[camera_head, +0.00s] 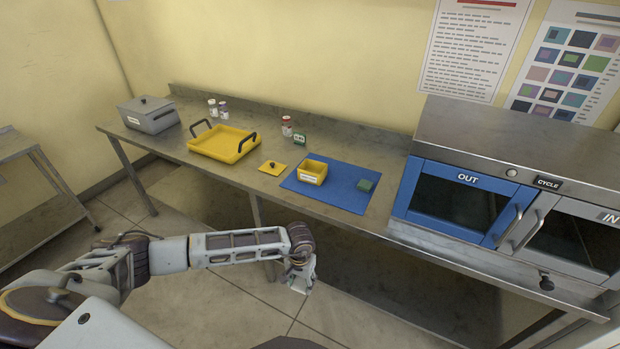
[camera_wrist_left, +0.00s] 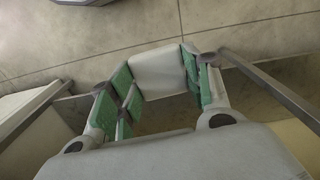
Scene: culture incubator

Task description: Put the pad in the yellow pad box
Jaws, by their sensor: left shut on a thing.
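The small yellow box (camera_head: 312,179) with a white label stands open on the blue mat (camera_head: 340,189). A small dark green pad-like block (camera_head: 367,185) lies at the right end of the mat, apart from the box. My left gripper (camera_head: 301,279) hangs low in front of the bench, away from both. In the left wrist view its green-lined fingers (camera_wrist_left: 160,85) are on either side of a pale grey flat piece (camera_wrist_left: 160,72), which I cannot identify. My right gripper does not show.
A yellow lid (camera_head: 273,168) with a black knob lies left of the mat. Further left are a yellow tray (camera_head: 224,146) and a grey lidded box (camera_head: 149,116). Small bottles (camera_head: 287,126) and a green card (camera_head: 300,139) stand behind. The incubator (camera_head: 461,203) with OUT and IN doors fills the right.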

